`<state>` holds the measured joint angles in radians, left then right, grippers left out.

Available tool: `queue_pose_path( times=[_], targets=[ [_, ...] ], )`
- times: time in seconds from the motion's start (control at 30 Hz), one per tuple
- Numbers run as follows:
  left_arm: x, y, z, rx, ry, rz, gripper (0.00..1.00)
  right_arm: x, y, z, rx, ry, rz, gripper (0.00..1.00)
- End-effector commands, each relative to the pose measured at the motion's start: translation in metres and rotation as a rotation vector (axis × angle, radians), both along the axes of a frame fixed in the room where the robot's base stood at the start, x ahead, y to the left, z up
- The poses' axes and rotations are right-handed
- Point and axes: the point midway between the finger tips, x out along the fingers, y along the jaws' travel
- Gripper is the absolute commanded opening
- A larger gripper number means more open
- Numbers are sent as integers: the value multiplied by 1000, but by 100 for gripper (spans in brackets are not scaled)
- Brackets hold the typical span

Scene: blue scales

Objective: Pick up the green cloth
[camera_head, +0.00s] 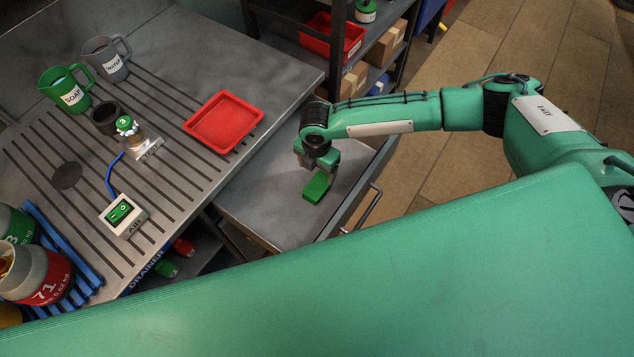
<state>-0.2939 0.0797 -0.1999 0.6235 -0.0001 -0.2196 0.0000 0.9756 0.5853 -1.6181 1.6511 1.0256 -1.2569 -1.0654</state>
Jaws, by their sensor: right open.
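The green cloth (316,188), a small folded-looking green block, lies on the bare floor of an open grey drawer (262,208). My right gripper (322,166) reaches down from the right into the drawer. Its fingers are open and sit just above and behind the cloth's far end. Whether they touch the cloth I cannot tell. My left gripper is not in view.
The drawer's handle (370,208) is at its right front. A grooved worktop to the left holds a red tray (223,122), a green jug (66,90), a grey jug (107,58) and a switch box (123,213). Shelving stands behind.

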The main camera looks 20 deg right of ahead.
Motion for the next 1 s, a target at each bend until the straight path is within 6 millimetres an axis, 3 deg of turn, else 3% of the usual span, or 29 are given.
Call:
queue_pose_path(
  times=[0.2,0.33,0.57,0.8,1.0],
  targets=[
    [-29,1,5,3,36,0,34,0,1,-36,0,0,1,76],
    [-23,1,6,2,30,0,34,0,0,-45,1,-1,1,76],
    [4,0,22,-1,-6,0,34,-3,-2,-66,-1,1,1,76],
    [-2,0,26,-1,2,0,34,-4,-4,-94,-1,-1,0,76],
    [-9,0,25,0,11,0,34,-4,-3,-98,0,-1,1,76]
  ],
)
